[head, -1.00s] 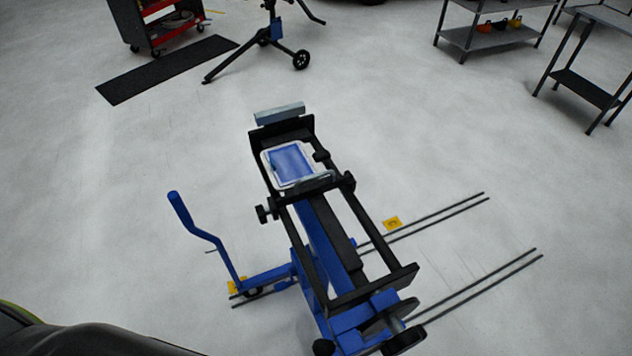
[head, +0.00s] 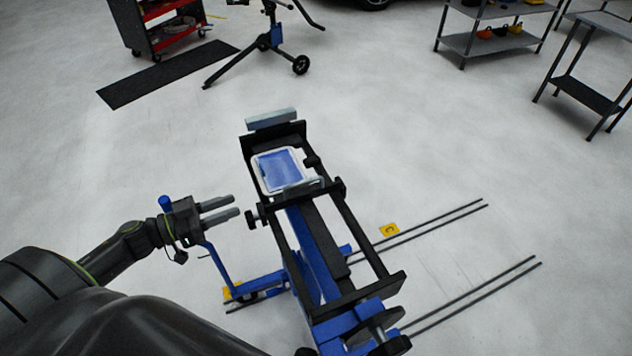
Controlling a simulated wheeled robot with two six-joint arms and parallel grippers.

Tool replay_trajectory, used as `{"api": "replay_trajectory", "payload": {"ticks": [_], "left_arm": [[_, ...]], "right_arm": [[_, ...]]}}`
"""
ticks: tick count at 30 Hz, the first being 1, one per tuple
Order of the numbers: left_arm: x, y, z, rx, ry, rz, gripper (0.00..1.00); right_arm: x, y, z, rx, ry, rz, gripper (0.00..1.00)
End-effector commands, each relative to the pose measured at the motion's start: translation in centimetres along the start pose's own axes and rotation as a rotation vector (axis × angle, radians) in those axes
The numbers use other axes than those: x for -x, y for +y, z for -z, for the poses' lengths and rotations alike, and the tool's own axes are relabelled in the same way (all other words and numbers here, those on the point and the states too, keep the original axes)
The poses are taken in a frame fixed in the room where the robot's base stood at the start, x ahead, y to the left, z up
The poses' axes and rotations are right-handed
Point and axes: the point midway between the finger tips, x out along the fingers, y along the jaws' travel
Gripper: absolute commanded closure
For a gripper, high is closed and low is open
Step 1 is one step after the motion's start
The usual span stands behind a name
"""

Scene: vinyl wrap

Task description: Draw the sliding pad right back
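The sliding pad is most likely the grey block (head: 271,119) at the far end of the stand's black frame (head: 345,225); I cannot be sure which part slides. A white-rimmed blue piece (head: 281,170) lies on the frame near that end. A black side knob (head: 252,217) sticks out on the frame's left side. My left gripper (head: 231,208) is open and empty, its two grey fingers apart and pointing right, just left of the knob. It does not visibly touch the stand. My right gripper is not in view.
Thin dark rods (head: 470,291) extend along the floor to the right. A black mat (head: 165,74), a blue stand (head: 272,45) and grey shelves (head: 490,42) are at the back. The floor between is clear.

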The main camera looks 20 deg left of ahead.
Motion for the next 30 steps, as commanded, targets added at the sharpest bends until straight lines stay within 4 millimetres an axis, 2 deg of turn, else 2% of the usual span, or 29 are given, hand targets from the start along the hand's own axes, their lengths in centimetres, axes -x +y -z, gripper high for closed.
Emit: {"api": "replay_trajectory", "payload": {"ticks": [3, 8, 11, 30], "left_arm": [[-0.4, 1.1, 0.8, 0.007, -0.003, -0.051, 0.68], [-1.6, 1.2, 1.1, 0.009, 0.001, -0.055, 0.68], [-3.1, 1.3, 1.2, 0.009, 0.004, -0.053, 0.68], [-15.3, 1.9, 1.1, 0.012, 0.000, -0.049, 0.68]], "right_arm": [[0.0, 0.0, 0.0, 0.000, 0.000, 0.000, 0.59], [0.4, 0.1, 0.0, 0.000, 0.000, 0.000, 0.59], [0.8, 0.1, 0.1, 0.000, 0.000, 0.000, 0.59], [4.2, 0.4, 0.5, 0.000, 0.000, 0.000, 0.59]]}}
